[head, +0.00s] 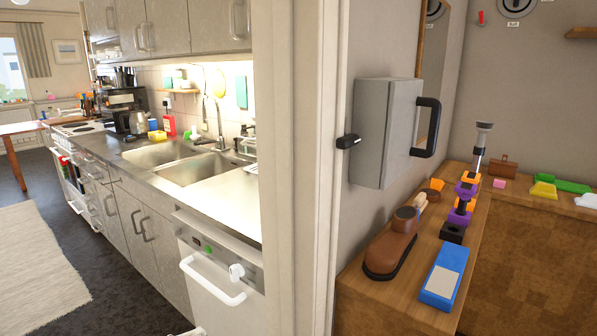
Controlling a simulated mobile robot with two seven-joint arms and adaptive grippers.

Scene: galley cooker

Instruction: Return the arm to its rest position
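Neither of my grippers shows in the head view, and no arm that I can make out is in the picture. I cannot see from this frame how either arm is posed or whether either gripper holds anything.
A door frame (304,180) splits the view. Left of it are a steel counter with a sink (190,172) and a white appliance with a bar handle (215,285). Right of it, a grey wall box (376,130) hangs above a wooden bench (385,312) with a blue block (436,292). Dark floor lies far left.

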